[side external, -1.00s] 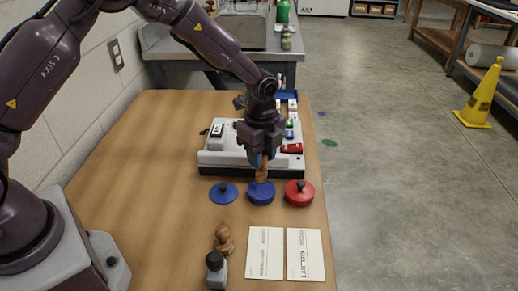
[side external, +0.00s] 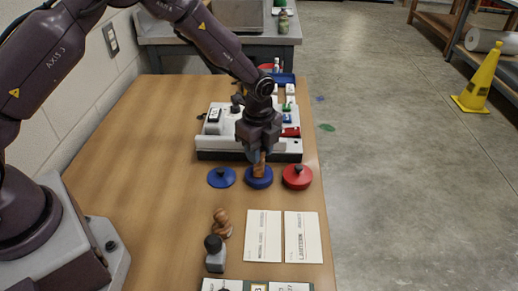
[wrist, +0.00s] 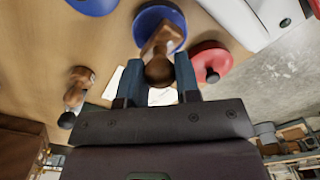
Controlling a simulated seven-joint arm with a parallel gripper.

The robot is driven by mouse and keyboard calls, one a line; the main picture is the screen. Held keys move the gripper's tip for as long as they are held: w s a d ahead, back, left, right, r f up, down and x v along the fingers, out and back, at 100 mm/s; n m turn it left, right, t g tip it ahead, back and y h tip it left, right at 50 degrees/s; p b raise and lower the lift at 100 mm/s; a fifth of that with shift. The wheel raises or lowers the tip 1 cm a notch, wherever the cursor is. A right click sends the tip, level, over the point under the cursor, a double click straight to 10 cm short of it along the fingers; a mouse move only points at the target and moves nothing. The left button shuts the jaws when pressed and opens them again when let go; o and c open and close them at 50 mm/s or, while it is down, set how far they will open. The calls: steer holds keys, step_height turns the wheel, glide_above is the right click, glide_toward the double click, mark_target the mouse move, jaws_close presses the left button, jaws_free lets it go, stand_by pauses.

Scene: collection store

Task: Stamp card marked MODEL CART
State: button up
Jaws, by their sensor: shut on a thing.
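My gripper (side external: 258,153) is shut on a wooden stamp (side external: 259,168), which is upright over the open blue ink pad (side external: 258,181). The stamp's foot appears to meet the pad; I cannot tell if it presses. In the wrist view, the stamp (wrist: 159,58) sits between my fingers with the blue pad (wrist: 172,14) behind it. Two white cards lie side by side nearer the camera. The right card (side external: 303,240) reads LANTERN; the left card's (side external: 263,238) print is too small to read surely.
A blue lid (side external: 221,180) lies left of the pad, and a red round pad or lid (side external: 297,180) right. A grey-white tray (side external: 230,145) is behind. Bare table lies left.

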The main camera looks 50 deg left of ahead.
steer(key=shift+f, duration=0.6)
stand_by(1.4)
steer(key=shift+r, duration=0.1)
steer(key=shift+r, duration=3.5)
steer(key=s+d+f, duration=0.2)
steer(key=s+d, duration=0.9)
steer(key=d, duration=0.5)
steer(key=shift+w+a+f, duration=0.1)
steer(key=shift+f, duration=1.35)
steer(key=shift+a+f, duration=0.1)
steer(key=shift+f, duration=1.35)
steer(key=shift+f, duration=0.5)
